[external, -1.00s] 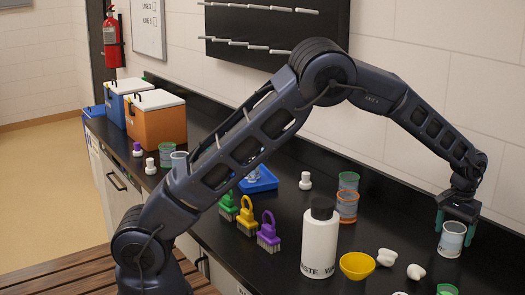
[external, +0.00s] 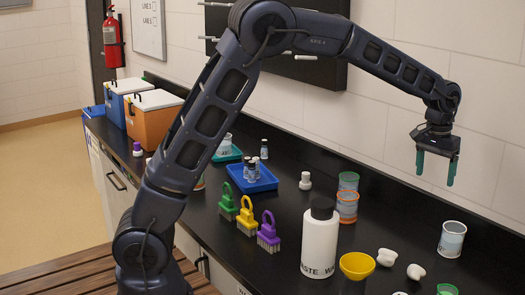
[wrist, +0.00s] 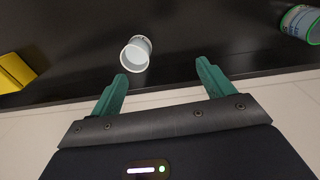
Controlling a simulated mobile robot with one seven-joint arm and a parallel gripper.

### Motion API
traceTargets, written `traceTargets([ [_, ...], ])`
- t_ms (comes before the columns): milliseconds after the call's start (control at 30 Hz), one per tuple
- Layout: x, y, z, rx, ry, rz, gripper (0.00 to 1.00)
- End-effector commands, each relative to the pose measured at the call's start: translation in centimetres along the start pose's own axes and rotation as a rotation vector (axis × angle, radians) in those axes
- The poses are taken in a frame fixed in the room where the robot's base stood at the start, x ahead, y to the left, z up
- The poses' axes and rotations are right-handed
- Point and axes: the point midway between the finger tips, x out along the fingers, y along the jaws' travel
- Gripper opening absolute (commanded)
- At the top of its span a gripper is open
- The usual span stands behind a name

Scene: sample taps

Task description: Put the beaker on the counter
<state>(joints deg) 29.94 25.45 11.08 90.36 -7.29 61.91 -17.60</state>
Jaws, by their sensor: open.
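A clear beaker with a pale label and a light rim (external: 451,240) stands upright on the black counter (external: 400,222) at the right in the external view. It also shows in the wrist view (wrist: 136,54), beyond the fingertips and apart from them. My gripper (external: 436,180) is above the counter, up and to the left of the beaker in the external view. Its two green fingers are spread with nothing between them, as the wrist view (wrist: 162,80) also shows.
Green-rimmed and orange-rimmed cups (external: 347,205), a white waste bottle (external: 319,240), a yellow bowl (external: 357,265) and two white lumpy pieces (external: 387,257) stand left of the beaker. A green-rimmed container (external: 447,289) is at the front edge. The wall is close behind.

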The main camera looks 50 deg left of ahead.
Motion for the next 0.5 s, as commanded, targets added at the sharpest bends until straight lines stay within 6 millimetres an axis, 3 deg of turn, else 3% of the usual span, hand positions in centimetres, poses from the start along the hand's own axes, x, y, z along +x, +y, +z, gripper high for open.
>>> traceTargets([
  [33,-1.7,-1.6,0.9,-0.006,0.011,0.010,0.80],
  [200,-5.8,-6.1,4.2,-0.009,0.042,0.032,0.80],
  [500,-11.3,-13.2,11.5,-0.009,0.100,0.057,0.80],
])
